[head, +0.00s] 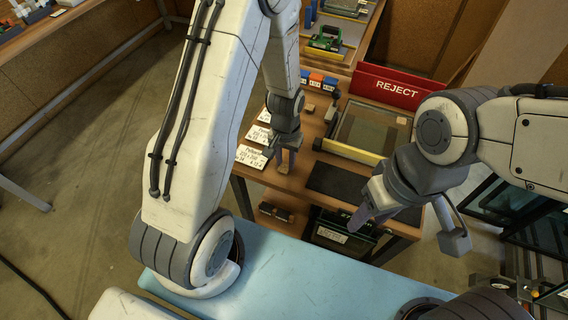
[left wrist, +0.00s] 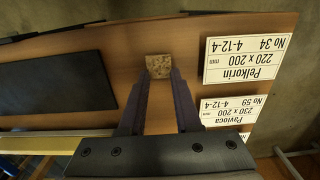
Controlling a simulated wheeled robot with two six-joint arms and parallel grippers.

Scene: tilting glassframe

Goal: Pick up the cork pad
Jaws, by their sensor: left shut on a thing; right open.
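The cork pad (left wrist: 159,67), a small speckled tan block, sits between the fingertips of my left gripper (left wrist: 159,76) in the left wrist view. In the head view my left gripper (head: 287,160) points down over the wooden table near its front edge, shut on the pad; the pad itself is small and mostly hidden there. I cannot tell whether the pad touches the tabletop. My right gripper (head: 408,230) is open and empty, in front of the table on the right.
White label cards (head: 256,140) lie left of my left gripper; they also show in the left wrist view (left wrist: 250,60). A dark mat (head: 340,182) lies to the right. Behind it are a glass frame (head: 370,135) and a red REJECT bin (head: 385,88).

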